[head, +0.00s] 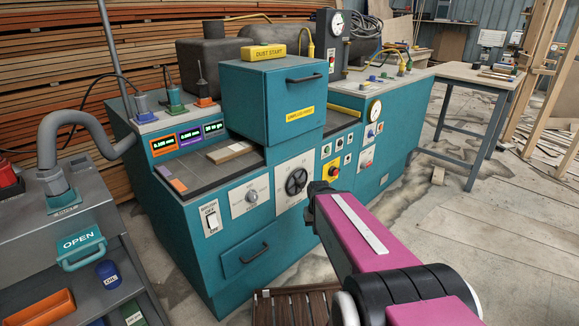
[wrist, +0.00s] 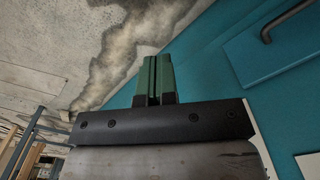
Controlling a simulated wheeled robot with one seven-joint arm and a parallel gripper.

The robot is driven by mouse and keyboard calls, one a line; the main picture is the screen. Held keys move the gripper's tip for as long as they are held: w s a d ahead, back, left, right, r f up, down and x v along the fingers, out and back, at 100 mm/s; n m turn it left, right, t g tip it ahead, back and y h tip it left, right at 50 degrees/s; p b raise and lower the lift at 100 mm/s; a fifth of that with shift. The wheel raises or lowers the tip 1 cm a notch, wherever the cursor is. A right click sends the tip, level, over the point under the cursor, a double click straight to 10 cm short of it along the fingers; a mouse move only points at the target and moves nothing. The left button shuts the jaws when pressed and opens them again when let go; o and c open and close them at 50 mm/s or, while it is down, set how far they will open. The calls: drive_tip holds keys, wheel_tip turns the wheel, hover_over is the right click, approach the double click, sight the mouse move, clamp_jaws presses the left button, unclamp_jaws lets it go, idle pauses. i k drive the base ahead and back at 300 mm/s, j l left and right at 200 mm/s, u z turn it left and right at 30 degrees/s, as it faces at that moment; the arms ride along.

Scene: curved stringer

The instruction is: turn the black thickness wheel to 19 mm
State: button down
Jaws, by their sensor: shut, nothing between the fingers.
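The black thickness wheel (head: 296,181) is a spoked handwheel on a white plate on the front of the teal machine (head: 250,205). Its scale is too small to read. My gripper shows in the wrist view as two green fingers (wrist: 153,78) pressed together with nothing between them. In the head view, the dark end of my pink arm is just right of the wheel, and the fingers cannot be made out. I cannot tell the gap to the wheel. The wheel is not visible in the wrist view.
Small digital displays (head: 189,135) sit on the machine's upper left. A drawer handle (head: 255,253) sticks out below. A slatted platform (head: 290,306) lies in front.

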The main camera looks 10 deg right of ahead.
sight(297, 181)
drive_tip(key=k+j, duration=0.15)
drive_tip(key=j, duration=0.15)
drive_tip(key=k+j, duration=0.1)
drive_tip(key=j, duration=0.25)
drive_tip(key=k+j, duration=0.15)
drive_tip(key=j, duration=0.15)
drive_tip(key=k+j, duration=0.1)
drive_tip(key=j, duration=0.2)
